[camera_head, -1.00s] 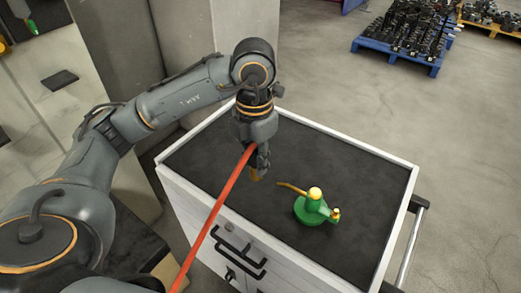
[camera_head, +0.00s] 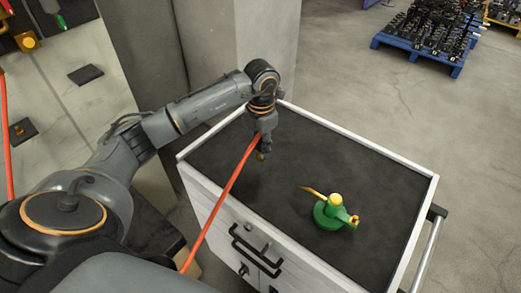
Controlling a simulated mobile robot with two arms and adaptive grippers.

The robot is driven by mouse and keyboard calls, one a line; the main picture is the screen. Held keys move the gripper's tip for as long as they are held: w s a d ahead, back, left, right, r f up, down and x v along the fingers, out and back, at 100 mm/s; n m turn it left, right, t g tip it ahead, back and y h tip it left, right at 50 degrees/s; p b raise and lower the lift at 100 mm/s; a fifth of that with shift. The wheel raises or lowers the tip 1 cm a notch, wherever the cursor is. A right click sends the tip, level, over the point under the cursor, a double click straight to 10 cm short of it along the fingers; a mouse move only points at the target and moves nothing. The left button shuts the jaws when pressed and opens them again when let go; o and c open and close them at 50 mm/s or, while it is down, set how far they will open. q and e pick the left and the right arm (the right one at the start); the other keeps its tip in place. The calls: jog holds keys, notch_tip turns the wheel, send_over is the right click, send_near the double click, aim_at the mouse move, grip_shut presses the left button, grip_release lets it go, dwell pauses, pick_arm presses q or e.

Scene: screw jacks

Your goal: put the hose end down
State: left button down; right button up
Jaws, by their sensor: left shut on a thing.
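My left gripper (camera_head: 262,153) points down over the left back part of the cart's dark top. It is shut on the end of the orange-red hose (camera_head: 229,186). The hose slants from the gripper down and left, past the front edge of the cart. The hose end itself is mostly hidden by the fingers; a small brass-coloured bit shows at the tips. I cannot tell whether it touches the cart top. The green screw jack (camera_head: 329,215), with a yellow top and yellow spout, stands to the right of the gripper, apart from it. My right gripper is not in view.
The white-rimmed cart (camera_head: 362,142) has bare dark surface around the jack. Its rail (camera_head: 427,250) is at the right. A blue pallet (camera_head: 420,53) with dark parts lies on the floor behind. A grey pillar (camera_head: 265,45) stands close behind the arm.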

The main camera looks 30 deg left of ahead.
pick_arm(q)
jog(key=shift+w+a+f, duration=0.1)
jog(key=shift+f, duration=0.15)
notch_tip(320, 180, down, 3)
jog(key=shift+w+a+r+p, duration=0.1)
jog(key=shift+a+p, duration=0.05)
jog(key=shift+p, duration=0.75)
jog(key=shift+f, duration=0.3)
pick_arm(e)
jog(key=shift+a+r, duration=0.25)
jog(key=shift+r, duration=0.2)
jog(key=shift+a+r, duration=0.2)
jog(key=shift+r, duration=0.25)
pick_arm(q)
jog(key=shift+f, duration=0.1)
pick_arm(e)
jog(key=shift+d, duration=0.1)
pick_arm(q)
jog(key=shift+f+b, duration=0.15)
jog(key=shift+b, duration=0.15)
jog(key=c, duration=1.1)
grip_release()
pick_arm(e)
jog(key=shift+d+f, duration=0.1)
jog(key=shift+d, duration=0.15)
